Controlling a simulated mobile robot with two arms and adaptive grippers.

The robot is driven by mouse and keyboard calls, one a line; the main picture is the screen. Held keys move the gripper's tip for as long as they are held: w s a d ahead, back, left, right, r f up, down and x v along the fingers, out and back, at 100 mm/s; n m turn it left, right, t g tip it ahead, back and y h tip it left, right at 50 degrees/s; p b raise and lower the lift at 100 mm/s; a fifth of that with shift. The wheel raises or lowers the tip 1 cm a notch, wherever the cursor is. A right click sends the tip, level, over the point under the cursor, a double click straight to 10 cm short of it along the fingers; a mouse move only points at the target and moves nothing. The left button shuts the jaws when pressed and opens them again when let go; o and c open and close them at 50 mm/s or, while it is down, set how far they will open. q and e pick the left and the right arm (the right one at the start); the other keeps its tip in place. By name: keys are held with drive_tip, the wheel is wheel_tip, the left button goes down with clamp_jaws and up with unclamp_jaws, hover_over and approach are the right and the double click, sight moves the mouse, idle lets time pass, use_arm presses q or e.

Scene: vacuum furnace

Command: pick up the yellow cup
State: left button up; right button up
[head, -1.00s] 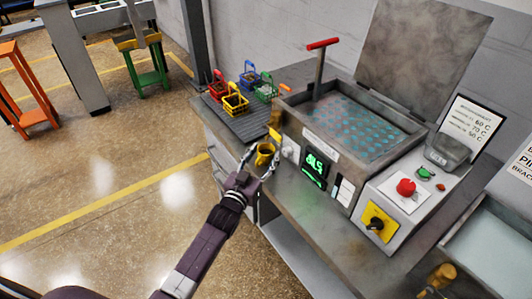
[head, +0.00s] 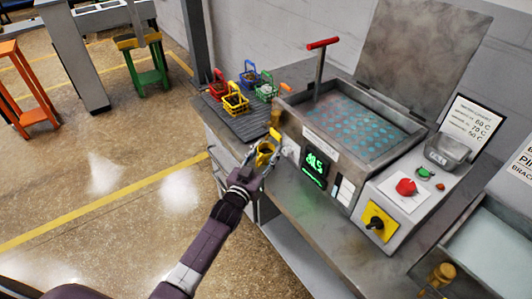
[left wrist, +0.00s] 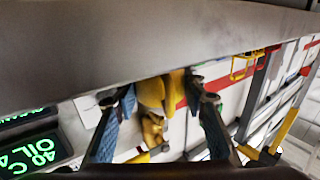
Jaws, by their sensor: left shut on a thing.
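In the left wrist view, yellow surfaces (left wrist: 158,92) show between the two blue-padded fingers of my left gripper (left wrist: 162,108). The fingers partly hide the cup, and I cannot tell whether it still touches the bench. My right gripper is not in view.
The bath (head: 350,125) with its green display (head: 315,167) stands close right of the cup. Red, blue, green and yellow baskets (head: 236,103) stand on a dark mat behind it. A white knob (head: 291,149) is close by. Open floor lies to the left.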

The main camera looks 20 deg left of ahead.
sight(266, 149)
use_arm(q)
drive_tip(key=shift+r, duration=0.15)
wheel_tip(266, 149, up, 3)
drive_tip(key=shift+r+b, duration=0.2)
drive_tip(key=shift+b, duration=0.15)
drive_tip(key=s+a+b, duration=0.2)
drive_tip(key=s+b, duration=0.1)
drive_tip(key=s, duration=1.5)
